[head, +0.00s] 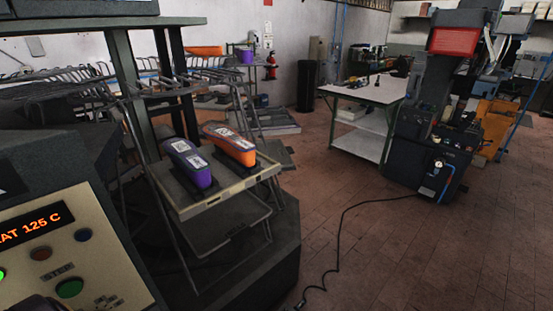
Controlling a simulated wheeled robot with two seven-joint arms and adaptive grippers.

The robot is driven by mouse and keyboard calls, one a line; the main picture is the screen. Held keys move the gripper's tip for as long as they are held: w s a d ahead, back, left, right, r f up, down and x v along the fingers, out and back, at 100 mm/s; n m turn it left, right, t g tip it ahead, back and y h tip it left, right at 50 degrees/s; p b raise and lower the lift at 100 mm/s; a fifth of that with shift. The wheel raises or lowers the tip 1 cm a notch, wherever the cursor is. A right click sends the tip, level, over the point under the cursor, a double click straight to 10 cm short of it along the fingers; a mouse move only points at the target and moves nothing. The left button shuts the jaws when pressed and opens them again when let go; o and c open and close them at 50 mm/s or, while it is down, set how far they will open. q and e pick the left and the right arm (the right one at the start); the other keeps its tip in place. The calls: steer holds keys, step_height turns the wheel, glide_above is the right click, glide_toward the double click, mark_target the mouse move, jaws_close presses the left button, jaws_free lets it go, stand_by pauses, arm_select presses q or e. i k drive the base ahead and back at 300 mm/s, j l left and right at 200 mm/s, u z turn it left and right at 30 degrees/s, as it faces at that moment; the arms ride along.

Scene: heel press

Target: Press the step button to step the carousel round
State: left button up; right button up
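The control panel (105,258) is at the lower left, cut off by the frame. A label reading STEP (58,268) sits between a brownish button above and a green button (70,288) below. The carousel has a dark angular base (262,262) and wire racks. Its near tray (213,204) holds a purple piece (188,160) and an orange piece (230,143) side by side, each with a pale label. A dark rounded shape at the bottom left edge is too cut off to identify. I cannot make out either gripper.
The panel display (35,223) ends in "AT 125 C". A black cable (340,235) runs over the brick floor. A work table (365,92) and a dark machine (430,155) stand farther right. The floor at the front right is clear.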

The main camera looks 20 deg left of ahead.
mark_target(70, 289)
steer(key=u, duration=2.5)
